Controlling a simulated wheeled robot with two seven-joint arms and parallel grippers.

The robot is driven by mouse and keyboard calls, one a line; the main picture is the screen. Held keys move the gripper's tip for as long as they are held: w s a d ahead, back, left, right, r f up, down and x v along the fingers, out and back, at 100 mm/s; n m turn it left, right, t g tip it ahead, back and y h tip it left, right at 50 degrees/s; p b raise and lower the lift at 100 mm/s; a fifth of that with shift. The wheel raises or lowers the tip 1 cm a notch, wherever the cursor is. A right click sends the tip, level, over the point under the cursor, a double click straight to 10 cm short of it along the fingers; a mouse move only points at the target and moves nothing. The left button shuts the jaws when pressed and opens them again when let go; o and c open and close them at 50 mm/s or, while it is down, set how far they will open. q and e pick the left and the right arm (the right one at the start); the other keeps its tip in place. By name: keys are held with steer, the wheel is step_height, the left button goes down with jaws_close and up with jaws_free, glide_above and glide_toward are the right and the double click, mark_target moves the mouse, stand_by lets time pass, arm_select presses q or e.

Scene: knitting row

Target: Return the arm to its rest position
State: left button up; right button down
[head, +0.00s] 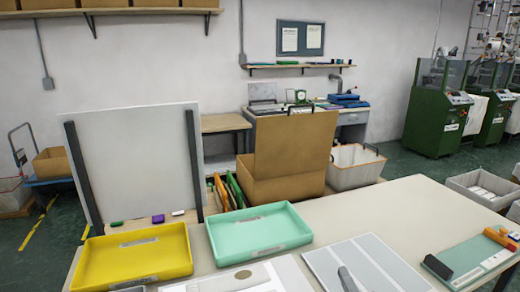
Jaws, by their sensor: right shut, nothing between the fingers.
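My right gripper (348,280) shows at the bottom edge, right of the middle, as a narrow grey shape with its fingers together. It holds nothing and is over the pale grey panelled sheet (375,258) on the table. How high it is above the sheet I cannot tell. The rest of my right arm is outside the picture. I cannot make out my left gripper.
The table (400,200) bears a yellow tray (180,235), a mint tray (222,222) and a green board (460,262) with black and orange items. A white upright panel (135,150) and an open cardboard box (262,188) stand behind. The table's right middle is clear.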

steer(key=s+d+f+m+g+h, duration=0.3)
steer(key=s+f+m+g, duration=0.1)
steer(key=f+m, duration=0.3)
steer(key=s+d+f+m+g+h, duration=0.4)
steer(key=s+f+m, duration=0.1)
steer(key=f+m, duration=0.2)
steer(key=s+a+f+m+g+y, duration=0.1)
steer(key=s+f+m+g, duration=0.2)
steer(key=s+f+g, duration=0.35)
steer(key=s+a+f+m+g+y, duration=0.2)
steer(key=s+f+m+g, duration=0.1)
steer(key=s, duration=0.7)
step_height(320, 180, down, 31)
steer(key=s+d+f+g, duration=0.2)
steer(key=s+d+f, duration=0.1)
steer(key=s+f, duration=1.6)
steer(key=shift+s+d+f+n, duration=0.15)
steer(key=shift+s+d+n, duration=0.05)
steer(key=shift+s+n, duration=0.15)
